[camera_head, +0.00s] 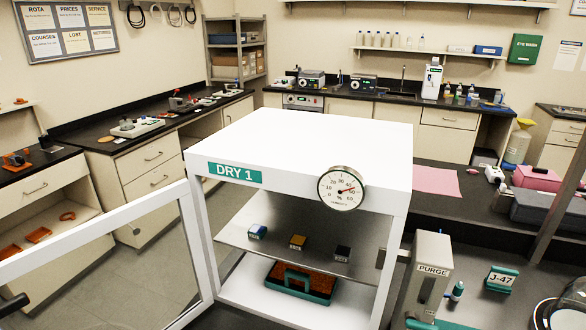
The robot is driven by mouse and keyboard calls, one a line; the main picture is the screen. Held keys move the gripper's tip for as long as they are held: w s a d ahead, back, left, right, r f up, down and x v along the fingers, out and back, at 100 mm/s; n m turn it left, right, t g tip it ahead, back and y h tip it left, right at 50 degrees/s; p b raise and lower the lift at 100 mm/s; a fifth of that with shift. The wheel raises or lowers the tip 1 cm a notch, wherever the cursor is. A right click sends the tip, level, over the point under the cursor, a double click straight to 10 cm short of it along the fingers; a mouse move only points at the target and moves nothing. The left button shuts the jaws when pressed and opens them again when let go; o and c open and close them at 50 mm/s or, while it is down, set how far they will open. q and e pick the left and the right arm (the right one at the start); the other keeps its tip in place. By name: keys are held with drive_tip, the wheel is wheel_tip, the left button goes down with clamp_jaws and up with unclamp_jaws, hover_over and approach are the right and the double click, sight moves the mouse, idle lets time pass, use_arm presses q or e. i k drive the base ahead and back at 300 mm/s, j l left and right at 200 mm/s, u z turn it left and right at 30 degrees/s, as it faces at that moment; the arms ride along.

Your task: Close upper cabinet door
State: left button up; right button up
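The white dry cabinet (300,140), labelled DRY 1, stands in the middle with its front open. Its white-framed clear door (197,245) is swung wide out to the left from the cabinet's left front edge. A dark bar (12,306) at the lower left edge looks like the door's handle. On the grey shelf (320,250) inside are a blue box (257,231), a yellow-brown box (297,241) and a black box (342,253). A teal tray with orange-brown contents (290,281) lies below. Neither of my grippers is in view.
A round dial gauge (341,189) sits on the cabinet's top front edge. A grey PURGE unit (428,275) stands close at its right. A J-47 sign (500,279) and a small teal-capped bottle (456,291) are on the dark bench further right. Open floor shows behind the door.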

sight(12, 269)
drive_tip(key=k, duration=0.45)
drive_tip(key=k+z, duration=0.4)
drive_tip(key=k+l+z, duration=0.25)
drive_tip(key=k+z, duration=0.15)
drive_tip(key=j+z, duration=0.4)
drive_tip(key=j, duration=0.35)
drive_tip(key=j+z, duration=0.4)
drive_tip(key=j, duration=0.3)
drive_tip(key=k+j, duration=0.1)
drive_tip(key=j, duration=0.9)
drive_tip(key=k+j, duration=0.15)
drive_tip(key=j, duration=0.35)
drive_tip(key=k+j, duration=0.1)
drive_tip(key=j, duration=0.95)
drive_tip(key=k, duration=0.05)
